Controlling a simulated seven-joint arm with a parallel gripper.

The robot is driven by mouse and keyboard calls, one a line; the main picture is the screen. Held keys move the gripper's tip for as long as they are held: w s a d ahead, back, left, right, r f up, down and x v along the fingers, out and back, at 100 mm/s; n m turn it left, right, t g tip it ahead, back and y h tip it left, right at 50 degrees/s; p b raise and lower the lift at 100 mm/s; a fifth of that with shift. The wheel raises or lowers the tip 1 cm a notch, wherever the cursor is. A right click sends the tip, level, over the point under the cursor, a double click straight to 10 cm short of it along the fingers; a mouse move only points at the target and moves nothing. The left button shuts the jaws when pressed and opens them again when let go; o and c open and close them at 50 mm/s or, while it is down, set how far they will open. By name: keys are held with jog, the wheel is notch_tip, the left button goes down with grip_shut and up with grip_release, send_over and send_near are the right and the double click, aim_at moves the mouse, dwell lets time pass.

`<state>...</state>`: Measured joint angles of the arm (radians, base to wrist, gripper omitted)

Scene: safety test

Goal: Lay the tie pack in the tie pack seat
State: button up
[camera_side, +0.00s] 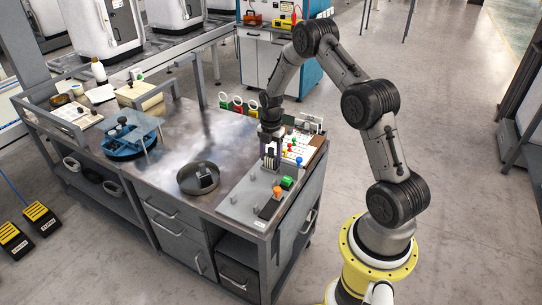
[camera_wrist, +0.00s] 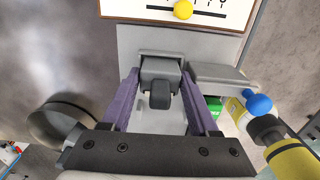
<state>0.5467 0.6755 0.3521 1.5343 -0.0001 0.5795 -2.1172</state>
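My gripper (camera_wrist: 161,76) is low over the far part of the grey panel in the side view (camera_side: 270,160). Its two purple fingers are apart, with a dark grey block (camera_wrist: 160,70) centred between their tips. The block has a rounded part towards me. I cannot tell whether the fingers touch it, or whether it is the tie pack. A round grey dish (camera_side: 184,188) left of the panel holds a small dark block (camera_side: 206,178). The dish also shows at the left of the wrist view (camera_wrist: 45,122). I cannot make out the tie pack seat for certain.
The grey panel (camera_side: 238,207) carries an orange button (camera_side: 277,191) and a green button (camera_side: 286,182). A white board (camera_side: 311,143) with coloured balls stands close behind my gripper. A blue fixture (camera_side: 128,147) is farther left. The metal tabletop between is mostly clear.

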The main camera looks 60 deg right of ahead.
jog(key=o, duration=0.4)
jog(key=shift+s, duration=0.1)
